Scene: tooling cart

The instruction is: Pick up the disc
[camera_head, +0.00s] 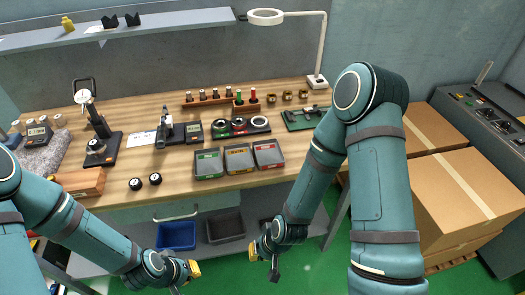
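Two small dark round pieces, the left one (135,184) and the right one (155,179), lie side by side near the front edge of the wooden bench (210,188). Round ring-like pieces (239,124) sit in a dark holder further back. I cannot tell which of these is the disc. My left gripper (183,281) is low in front of the bench, below the tabletop and apart from these pieces. My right gripper (270,264) is also low in front of the bench, with nothing visible in it. The fingers of both are too small and turned to read.
Three grey bins (208,176) stand at the bench's front middle. A dial gauge stand (97,122) and a wooden block (82,184) are at left, a ring lamp (265,17) behind. Blue (177,247) and black bins (225,238) sit below. Cardboard boxes (465,190) stand at right.

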